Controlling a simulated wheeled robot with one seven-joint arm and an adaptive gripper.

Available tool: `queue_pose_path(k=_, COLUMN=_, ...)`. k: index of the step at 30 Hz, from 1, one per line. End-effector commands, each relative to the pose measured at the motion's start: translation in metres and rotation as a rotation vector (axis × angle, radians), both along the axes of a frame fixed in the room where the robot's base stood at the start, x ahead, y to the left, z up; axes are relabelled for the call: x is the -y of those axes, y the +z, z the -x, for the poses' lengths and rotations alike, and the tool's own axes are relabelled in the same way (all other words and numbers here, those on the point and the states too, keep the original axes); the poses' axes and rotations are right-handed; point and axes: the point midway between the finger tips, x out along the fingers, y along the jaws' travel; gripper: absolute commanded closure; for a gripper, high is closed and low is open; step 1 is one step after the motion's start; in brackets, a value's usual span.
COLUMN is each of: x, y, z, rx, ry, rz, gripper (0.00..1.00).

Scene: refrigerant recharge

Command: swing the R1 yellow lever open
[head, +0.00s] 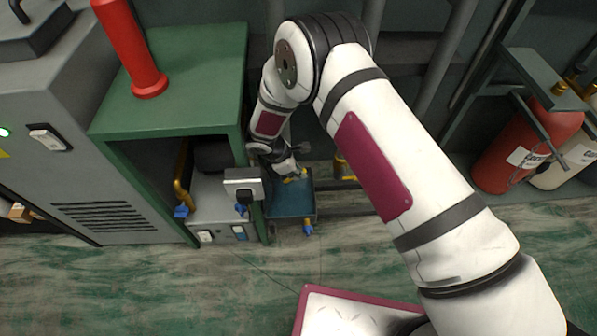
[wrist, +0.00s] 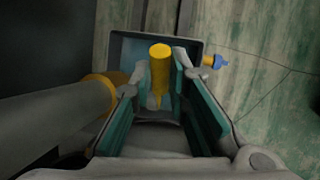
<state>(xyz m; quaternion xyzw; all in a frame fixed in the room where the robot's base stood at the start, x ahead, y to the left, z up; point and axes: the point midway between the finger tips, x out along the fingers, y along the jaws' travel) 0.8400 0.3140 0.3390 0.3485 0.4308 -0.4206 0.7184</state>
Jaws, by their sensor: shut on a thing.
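The yellow lever (wrist: 160,66) stands between the two teal-padded fingers of my gripper (wrist: 158,85) in the wrist view. It is a short yellow cylinder with a narrower lower end. My gripper is shut on it. In the head view my gripper (head: 283,166) reaches down to the blue-grey box (head: 291,203) beside the green cabinet, and only a small patch of yellow (head: 296,178) shows at the fingertips. No R1 label is readable, and the lever's pivot is hidden.
A grey pipe with a yellow ring (wrist: 98,82) lies close left of my fingers. A blue-capped yellow fitting (head: 308,228) sticks out from the box. The green cabinet (head: 192,75) stands to the left, a red cylinder (head: 525,145) to the right. Floor in front is mostly open.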

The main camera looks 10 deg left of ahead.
Motion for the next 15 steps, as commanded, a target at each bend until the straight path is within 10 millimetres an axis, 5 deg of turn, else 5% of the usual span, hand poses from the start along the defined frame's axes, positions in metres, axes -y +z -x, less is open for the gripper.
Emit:
queue_pose_path(k=13, x=0.0012, y=0.0002, z=-0.0006, rx=0.003, ry=-0.001, rz=0.013, gripper=1.00)
queue_pose_path(k=15, x=0.0011, y=0.0002, z=-0.0005, rx=0.003, ry=-0.001, rz=0.013, gripper=0.73)
